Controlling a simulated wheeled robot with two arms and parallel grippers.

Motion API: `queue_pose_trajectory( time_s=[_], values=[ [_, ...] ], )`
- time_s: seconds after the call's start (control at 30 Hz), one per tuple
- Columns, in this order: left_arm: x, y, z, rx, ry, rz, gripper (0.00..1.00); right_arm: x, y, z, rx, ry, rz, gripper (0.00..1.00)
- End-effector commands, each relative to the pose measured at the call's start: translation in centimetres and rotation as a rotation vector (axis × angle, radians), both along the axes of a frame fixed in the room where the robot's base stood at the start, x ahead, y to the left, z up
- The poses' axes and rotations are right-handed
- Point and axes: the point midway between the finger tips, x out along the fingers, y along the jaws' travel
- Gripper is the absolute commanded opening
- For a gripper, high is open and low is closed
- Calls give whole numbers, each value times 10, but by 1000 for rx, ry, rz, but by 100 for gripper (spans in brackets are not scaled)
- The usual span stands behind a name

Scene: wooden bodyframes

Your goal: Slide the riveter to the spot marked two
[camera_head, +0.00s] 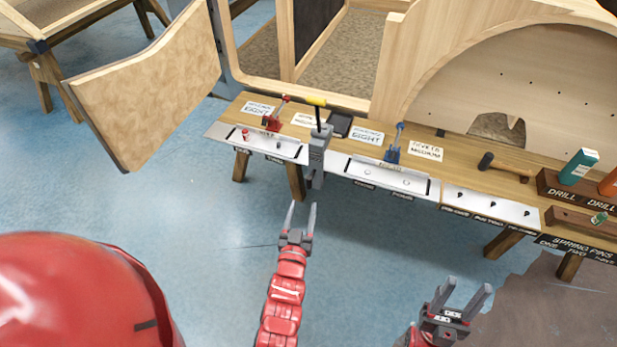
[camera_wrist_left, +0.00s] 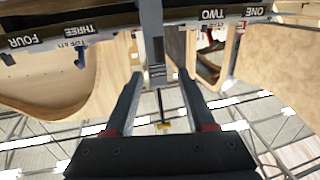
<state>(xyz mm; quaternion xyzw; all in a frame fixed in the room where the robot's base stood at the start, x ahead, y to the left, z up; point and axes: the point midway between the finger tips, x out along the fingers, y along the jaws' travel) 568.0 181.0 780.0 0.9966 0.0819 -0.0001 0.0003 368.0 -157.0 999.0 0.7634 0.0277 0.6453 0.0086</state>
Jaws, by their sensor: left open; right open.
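A grey upright tool with a black lever and yellow grip (camera_head: 318,150), which I take as the riveter, stands at the bench's front edge. In the left wrist view a grey post (camera_wrist_left: 153,35), seemingly its body, stands between the labels THREE (camera_wrist_left: 85,29) and TWO (camera_wrist_left: 213,14). My left gripper (camera_head: 302,207) is open and empty, in front of and below the tool, its fingers apart from it. In the left wrist view the open fingers (camera_wrist_left: 160,80) straddle the post's line. My right gripper (camera_head: 467,287) is open and empty over the floor at lower right.
The wooden bench (camera_head: 462,168) carries a red tool (camera_head: 273,115), a blue tool (camera_head: 394,145), a hammer (camera_head: 500,165) and paper labels (camera_head: 259,109). A drill block (camera_head: 570,195) stands at its right. A curved wooden panel (camera_head: 150,85) is at left. The floor before the bench is clear.

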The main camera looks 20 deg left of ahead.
Motion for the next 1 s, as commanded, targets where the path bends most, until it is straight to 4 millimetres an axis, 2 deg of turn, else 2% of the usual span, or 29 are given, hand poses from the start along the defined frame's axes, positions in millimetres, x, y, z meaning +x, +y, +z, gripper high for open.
queue_pose_trajectory(
  time_s=[0.1, 0.3, 0.5, 0.7, 0.93, 0.97, 1.0],
  values=[
    [27, 5, 2, 1, -1, 1, 55, 0, 0, 5, 0, 0, 0, 50],
    [67, 12, 1, -1, -1, 1, 55, 0, 0, 10, 0, 0, 0, 50],
    [95, 16, 0, 0, 0, 1, 55, 0, 0, 11, 0, 0, 0, 50],
    [106, 17, 0, 1, 0, -1, 55, 0, 0, 11, 0, 0, 0, 50],
    [106, 17, 0, 1, 0, -1, 55, 0, 0, 11, 0, 0, 0, 50],
    [106, 17, 0, 1, 0, -1, 53, 0, 0, 11, 0, 0, 0, 50],
    [106, 17, 0, 1, 0, -1, 46, 0, 0, 11, 0, 0, 0, 50]
  ],
)
